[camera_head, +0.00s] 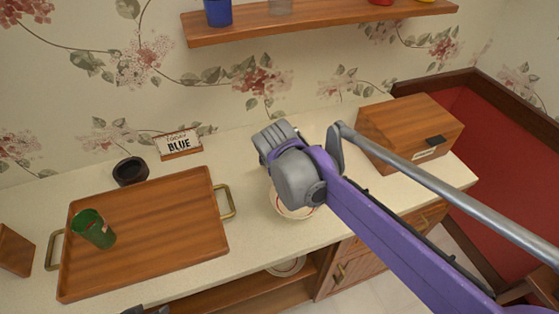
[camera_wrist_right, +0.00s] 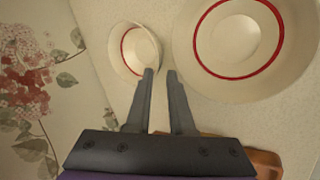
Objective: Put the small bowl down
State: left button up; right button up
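The small bowl (camera_wrist_right: 131,50), cream with a red ring inside, is at the upper left of the right wrist view. In the head view my right wrist hides it. My right gripper (camera_wrist_right: 161,73) points at its edge, with the left fingertip overlapping the rim in the picture and the right fingertip just outside it. A gap shows between the fingertips; contact with the rim cannot be told. Two dark tips at the bottom edge of the head view seem to be my left gripper (camera_head: 147,311), mostly out of frame.
A larger red-ringed bowl (camera_wrist_right: 280,75) stands close beside the small one; its edge shows below my wrist in the head view (camera_head: 292,212). A wooden tray (camera_head: 150,270) with a green cup (camera_head: 94,228) is at left. A wooden box (camera_head: 408,125) stands at right, a shelf (camera_head: 320,22) above.

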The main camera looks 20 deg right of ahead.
jog(key=x, duration=0.7)
jog(key=shift+w+a, duration=0.2)
jog(key=shift+w, duration=0.05)
grip_shut()
dwell(1.1)
